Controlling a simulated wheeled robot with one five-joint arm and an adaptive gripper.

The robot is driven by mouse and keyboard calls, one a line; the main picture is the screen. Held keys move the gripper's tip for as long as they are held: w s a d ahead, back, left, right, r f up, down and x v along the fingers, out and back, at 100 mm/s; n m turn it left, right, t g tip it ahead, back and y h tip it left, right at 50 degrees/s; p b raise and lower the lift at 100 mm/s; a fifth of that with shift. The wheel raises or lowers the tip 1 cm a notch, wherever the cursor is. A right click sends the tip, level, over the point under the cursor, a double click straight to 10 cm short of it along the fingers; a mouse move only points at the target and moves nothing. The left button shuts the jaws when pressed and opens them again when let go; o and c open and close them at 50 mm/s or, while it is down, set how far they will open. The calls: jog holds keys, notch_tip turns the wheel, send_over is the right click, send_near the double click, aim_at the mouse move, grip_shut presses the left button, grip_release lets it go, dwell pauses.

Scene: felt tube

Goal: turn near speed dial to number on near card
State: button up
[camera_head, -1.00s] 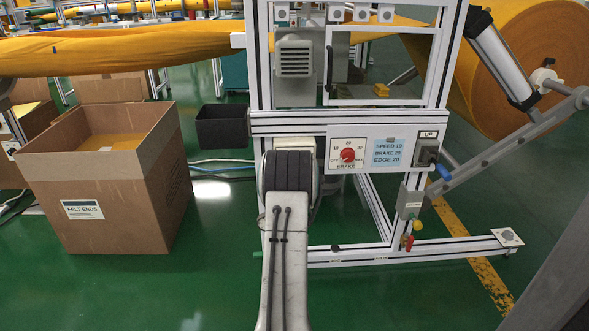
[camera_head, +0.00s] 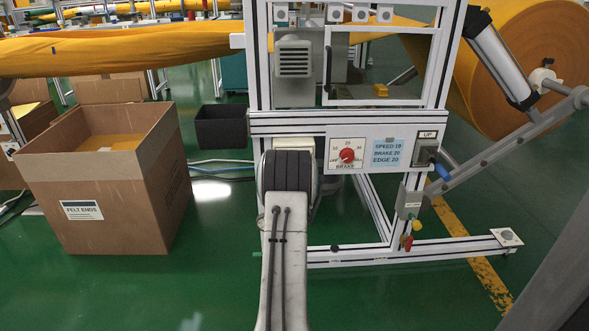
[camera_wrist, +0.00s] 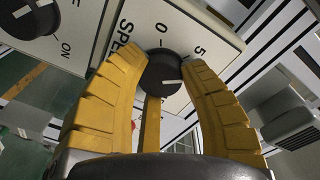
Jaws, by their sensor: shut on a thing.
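The black speed dial knob (camera_wrist: 162,74) shows in the wrist view on a white plate with the letters "SPE" and the marks 0 and 5. A short white pointer line shows on the knob. My gripper (camera_wrist: 158,80) has its yellow fingers on both sides of the knob and is shut on it. In the head view my arm hides the gripper and this dial. The near card (camera_head: 388,153) is pale blue and seems to read SPEED 10, BRAKE 20, EDGE 20; the print is small.
A red brake dial (camera_head: 347,155) sits just right of my arm, beside the card. Another black knob (camera_wrist: 35,18) marked ON is at upper left in the wrist view. A black bin (camera_head: 221,127) and a felt ends carton (camera_head: 105,225) stand to the left.

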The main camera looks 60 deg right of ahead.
jog(key=shift+w+a+m, duration=0.1)
jog(key=shift+w+m, duration=0.05)
jog(key=shift+m, duration=1.2)
jog(key=shift+w+a+m, duration=0.1)
jog(key=shift+m, duration=1.25)
jog(key=o, duration=1.2)
jog(key=shift+d, duration=0.1)
jog(key=shift+s, duration=0.1)
jog(key=v, duration=1.2)
jog(key=shift+r, duration=0.25)
jog(key=shift+o, duration=0.3)
